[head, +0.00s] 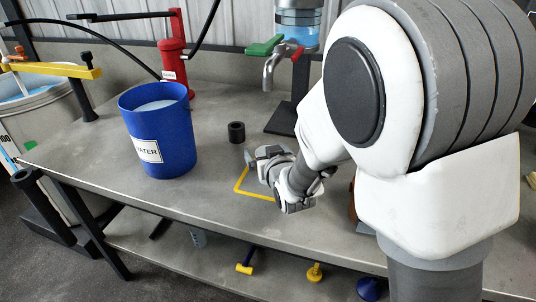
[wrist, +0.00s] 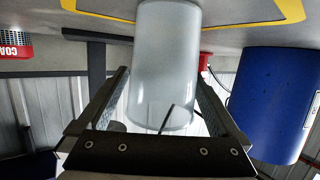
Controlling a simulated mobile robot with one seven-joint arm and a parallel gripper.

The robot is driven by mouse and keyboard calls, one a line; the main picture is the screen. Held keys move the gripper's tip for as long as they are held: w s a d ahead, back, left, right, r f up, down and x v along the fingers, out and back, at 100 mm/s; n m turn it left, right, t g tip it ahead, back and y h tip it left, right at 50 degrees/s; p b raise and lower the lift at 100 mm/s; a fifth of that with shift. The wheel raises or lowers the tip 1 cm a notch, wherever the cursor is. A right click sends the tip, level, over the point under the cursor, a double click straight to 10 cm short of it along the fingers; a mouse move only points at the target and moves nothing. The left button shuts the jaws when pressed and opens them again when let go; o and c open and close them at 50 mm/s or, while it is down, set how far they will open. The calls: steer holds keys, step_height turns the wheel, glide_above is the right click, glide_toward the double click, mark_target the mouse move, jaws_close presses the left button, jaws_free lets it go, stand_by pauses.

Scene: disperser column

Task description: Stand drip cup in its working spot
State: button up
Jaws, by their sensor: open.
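The drip cup, a pale translucent cup (wrist: 166,60), fills the middle of the wrist view, which looks upside down. It appears upright over a yellow outline (wrist: 100,15) on the table, between its two sides.
A blue water bucket (head: 158,135) stands left of my gripper. A small black cylinder (head: 236,131) is behind the outline. A metal tap (head: 272,68) with a green lever and a red pump (head: 174,68) stand at the back. The front left tabletop (head: 110,185) is clear.

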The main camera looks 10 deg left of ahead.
steer(key=p+v, duration=0.1)
steer(key=v, duration=0.8)
steer(key=shift+a+r+p, duration=0.1)
steer(key=shift+r+p, duration=0.15)
steer(key=shift+p, duration=0.1)
steer(key=shift+s+f+b, duration=0.1)
steer(key=shift+f+b, duration=0.2)
steer(key=shift+b, duration=0.5)
steer(key=b, duration=0.2)
steer(key=s+d+b, duration=0.1)
steer(key=b, duration=0.2)
steer(key=shift+r, duration=0.3)
steer(key=shift+b+v, duration=0.75)
steer(key=shift+b, duration=0.4)
steer(key=shift+a+r, duration=0.1)
steer(key=shift+a, duration=0.05)
steer(key=shift+s, duration=0.15)
